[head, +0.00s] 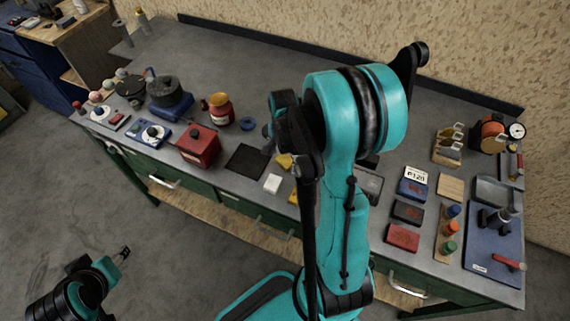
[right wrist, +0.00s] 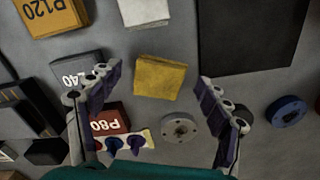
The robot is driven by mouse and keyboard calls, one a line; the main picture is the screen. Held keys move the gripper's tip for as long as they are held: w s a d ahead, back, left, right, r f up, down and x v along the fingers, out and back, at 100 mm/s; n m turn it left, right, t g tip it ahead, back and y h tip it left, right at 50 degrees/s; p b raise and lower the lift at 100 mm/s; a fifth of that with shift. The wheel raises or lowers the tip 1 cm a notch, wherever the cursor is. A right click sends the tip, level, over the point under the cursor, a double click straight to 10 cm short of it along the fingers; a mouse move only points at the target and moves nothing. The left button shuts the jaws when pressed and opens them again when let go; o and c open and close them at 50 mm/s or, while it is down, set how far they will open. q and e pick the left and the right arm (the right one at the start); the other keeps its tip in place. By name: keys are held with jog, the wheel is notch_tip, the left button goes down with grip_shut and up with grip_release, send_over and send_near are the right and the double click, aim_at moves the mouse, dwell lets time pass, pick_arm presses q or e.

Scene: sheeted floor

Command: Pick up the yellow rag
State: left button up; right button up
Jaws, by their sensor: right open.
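The yellow rag (right wrist: 160,77) shows in the right wrist view as a small folded yellow block lying flat on the grey bench top. In the head view it is a small yellow patch (head: 284,160), partly hidden by my right arm. My right gripper (right wrist: 157,76) is open and empty, with one finger on each side of the rag in the picture. The fingers appear apart from the rag; how high they are above it is hard to tell. In the head view my left gripper (head: 122,253) is low at the left, over the floor, its jaws too small to judge.
Close around the rag are a white block (right wrist: 145,12), a black square (right wrist: 250,35), a grey round disc (right wrist: 179,127), a red P80 block (right wrist: 110,118) and a blue ring (right wrist: 287,112). A red box (head: 199,146) stands further left on the bench (head: 240,60). The bench's back is clear.

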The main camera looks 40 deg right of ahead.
aim_at(284, 160)
jog(key=shift+f, duration=0.3)
jog(key=c, duration=1.4)
jog(key=shift+o, duration=0.2)
jog(key=shift+r, duration=0.1)
jog(key=shift+r+p, duration=0.3)
jog(key=shift+r, duration=0.25)
notch_tip(284, 160, up, 3)
jog(key=shift+f+p, duration=0.1)
jog(key=shift+p, duration=0.55)
jog(key=s+d+r+p, duration=0.3)
jog(key=s+r, duration=0.4)
jog(key=s, duration=0.4)
jog(key=shift+d, duration=0.45)
